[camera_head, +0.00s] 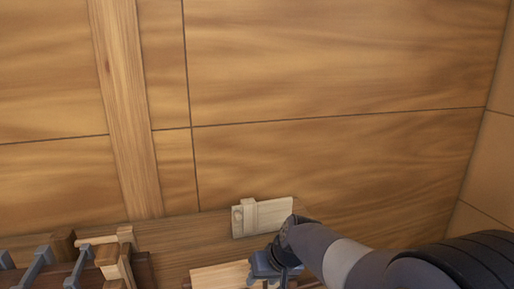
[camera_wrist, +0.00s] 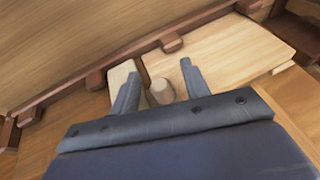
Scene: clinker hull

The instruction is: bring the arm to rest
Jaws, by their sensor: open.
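My gripper (camera_head: 268,268) is at the lower middle of the head view, just below a small pale wooden plate with a raised block (camera_head: 272,213). In the wrist view my gripper (camera_wrist: 160,70) shows two dark fingers standing apart. A short pale round peg (camera_wrist: 161,92) shows between the fingers, and I cannot tell that either finger touches it. A pale wooden piece (camera_wrist: 121,74) lies behind the left finger and is partly hidden by it. My arm reaches in from the lower right of the head view.
A pale board (camera_wrist: 225,55) lies behind the fingers, along a dark reddish rail (camera_wrist: 110,72). Wooden blocks and grey metal clamps (camera_head: 38,262) crowd the lower left of the head view. A planked wall (camera_head: 330,70) with an upright rib (camera_head: 122,100) fills the back.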

